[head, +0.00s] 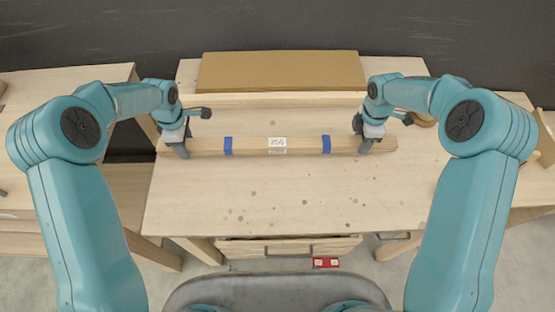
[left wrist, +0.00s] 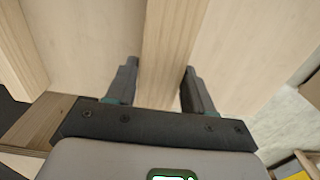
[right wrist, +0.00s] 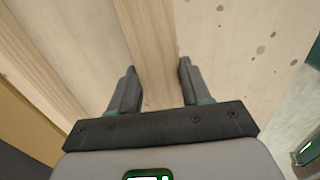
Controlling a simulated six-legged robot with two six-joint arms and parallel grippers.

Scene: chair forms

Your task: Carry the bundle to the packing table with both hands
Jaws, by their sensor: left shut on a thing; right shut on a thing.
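The bundle (head: 300,145) is a long, light wooden bar with two blue bands and a white label reading 256. It lies level across the back half of the packing table (head: 270,210), or just above it; I cannot tell whether it touches. My left gripper (head: 180,145) is shut on the bundle near its left end. My right gripper (head: 367,140) is shut on it near its right end. In the left wrist view the bundle (left wrist: 170,50) runs between the fingers (left wrist: 158,85). In the right wrist view the bundle (right wrist: 150,50) also passes between the fingers (right wrist: 157,85).
A flat brown cardboard piece (head: 280,72) lies behind the bundle, at the back of the table. A drawer (head: 290,248) and a small red object (head: 326,262) are at the front. Other wooden benches stand left (head: 50,85) and right. The table's front half is clear.

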